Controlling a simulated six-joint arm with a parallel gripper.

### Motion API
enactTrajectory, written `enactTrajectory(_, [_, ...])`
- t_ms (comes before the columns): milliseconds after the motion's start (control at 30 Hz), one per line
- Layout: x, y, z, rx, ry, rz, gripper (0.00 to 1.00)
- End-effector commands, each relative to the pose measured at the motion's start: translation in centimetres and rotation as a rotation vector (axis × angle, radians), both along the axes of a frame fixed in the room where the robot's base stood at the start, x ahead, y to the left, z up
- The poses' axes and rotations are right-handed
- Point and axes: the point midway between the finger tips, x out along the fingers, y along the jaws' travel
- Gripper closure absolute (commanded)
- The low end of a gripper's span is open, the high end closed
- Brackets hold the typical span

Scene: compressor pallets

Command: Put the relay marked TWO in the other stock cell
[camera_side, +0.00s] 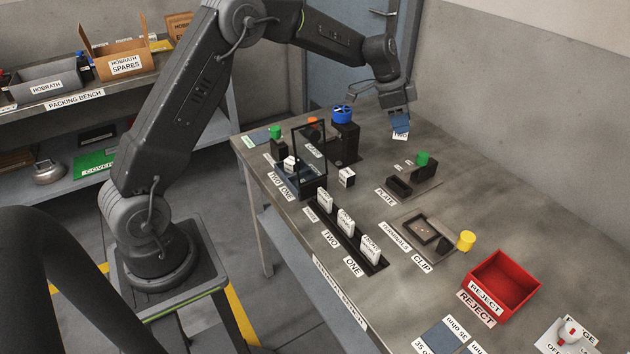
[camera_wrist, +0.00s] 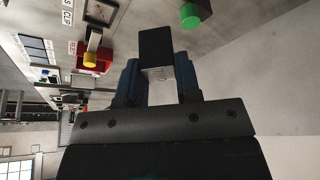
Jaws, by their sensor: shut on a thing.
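My gripper (camera_side: 399,121) is raised above the back right of the bench, shut on the relay marked TWO (camera_side: 400,135). Its label shows just below the fingers. In the wrist view my gripper (camera_wrist: 159,78) has its two blue fingers on either side of the relay, which shows a dark end (camera_wrist: 156,46) and a pale body. The stock area (camera_side: 310,189) is a dark tray beside labels TWO and ONE at the bench's left edge. A white-topped block (camera_side: 290,164) is there, partly behind a dark-framed clear panel (camera_side: 311,152). I cannot tell exactly which cells are free.
A tall black block with a blue knob (camera_side: 342,115) stands near the stock area. A small labelled cube (camera_side: 347,177) stands beside it. The plate fixture (camera_side: 412,184), a rack (camera_side: 345,236) of white pieces, the clip fixture (camera_side: 430,231) and the red reject bin (camera_side: 503,280) lie farther forward.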

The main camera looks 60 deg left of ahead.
Motion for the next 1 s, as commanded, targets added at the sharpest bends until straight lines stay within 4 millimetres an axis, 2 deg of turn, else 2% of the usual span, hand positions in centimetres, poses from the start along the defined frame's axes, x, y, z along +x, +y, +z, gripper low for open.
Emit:
enactTrajectory(33, [0.1,0.0,1.9,0.001,-0.008,0.001,0.96])
enactTrajectory(133, [0.0,0.0,4.8,0.001,-0.006,0.001,0.96])
enactTrajectory(300, [0.1,0.0,8.6,0.001,-0.003,0.001,0.96])
enactTrajectory(500, [0.0,0.0,12.3,0.0,-0.003,0.002,0.96])
enactTrajectory(767, [-3.4,4.6,12.2,-0.001,0.001,-0.087,0.96])
enactTrajectory(867, [-5.1,6.5,12.3,-0.001,0.002,-0.133,0.96])
enactTrajectory(1000, [-8.4,9.6,12.4,-0.002,0.001,-0.214,0.96])
